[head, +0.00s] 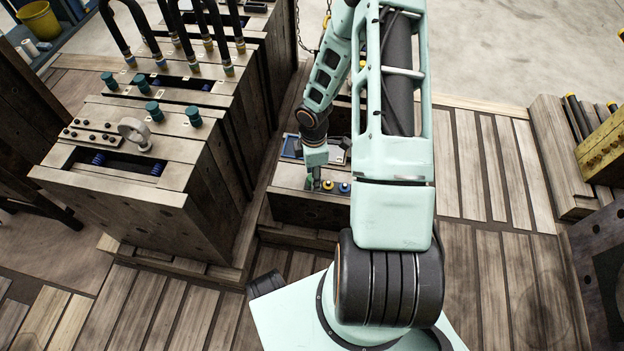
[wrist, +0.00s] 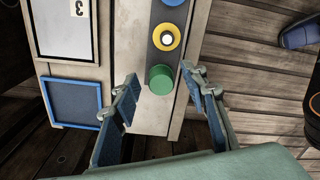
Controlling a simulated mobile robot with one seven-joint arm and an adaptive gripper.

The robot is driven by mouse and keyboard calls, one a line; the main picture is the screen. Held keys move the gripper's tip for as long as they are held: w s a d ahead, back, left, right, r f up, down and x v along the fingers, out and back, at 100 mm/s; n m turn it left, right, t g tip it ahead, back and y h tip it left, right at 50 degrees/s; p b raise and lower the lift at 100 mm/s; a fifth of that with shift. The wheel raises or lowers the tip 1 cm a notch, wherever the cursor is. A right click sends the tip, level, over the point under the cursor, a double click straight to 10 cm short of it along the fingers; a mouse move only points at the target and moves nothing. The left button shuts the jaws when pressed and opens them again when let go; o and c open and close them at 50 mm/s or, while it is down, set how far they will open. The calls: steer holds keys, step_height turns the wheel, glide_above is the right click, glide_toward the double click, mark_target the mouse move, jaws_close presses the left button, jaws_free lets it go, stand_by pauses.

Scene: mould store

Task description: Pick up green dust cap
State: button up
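The green dust cap (wrist: 160,80) is a round cap at the near end of a dark strip on a wooden block, in the wrist view. My gripper (wrist: 161,77) is open, with one finger to the left of the cap and one to the right. Gaps show on both sides in this view, and nothing is held. I cannot tell how far the fingertips are above the cap. In the head view my gripper (head: 315,182) is down at the block's top, and it largely hides the green cap.
A yellow ring-shaped cap (wrist: 166,38) and a blue cap (wrist: 172,2) sit in line beyond the green one. A blue-framed panel (wrist: 73,103) lies left. A large wooden mould (head: 130,215) with teal caps (head: 154,111) and hoses stands left. Slatted flooring (head: 490,190) is clear at right.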

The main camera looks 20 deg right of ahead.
steer(key=c, duration=0.8)
steer(key=shift+o, duration=0.2)
steer(key=shift+r, duration=0.1)
steer(key=shift+r, duration=0.25)
steer(key=r+p, duration=0.1)
steer(key=r, duration=0.1)
steer(key=r+p, duration=0.1)
steer(key=shift+s+r, duration=0.35)
steer(key=shift+s, duration=0.05)
steer(key=s+a+r+p, duration=0.1)
steer(key=s+r, duration=0.3)
steer(key=s, duration=0.2)
steer(key=s+a+r+p, duration=0.1)
steer(key=s+a+r, duration=0.1)
steer(key=s+r, duration=0.2)
steer(key=s, duration=0.3)
steer(key=shift+r, duration=0.3)
steer(key=shift+d, duration=0.1)
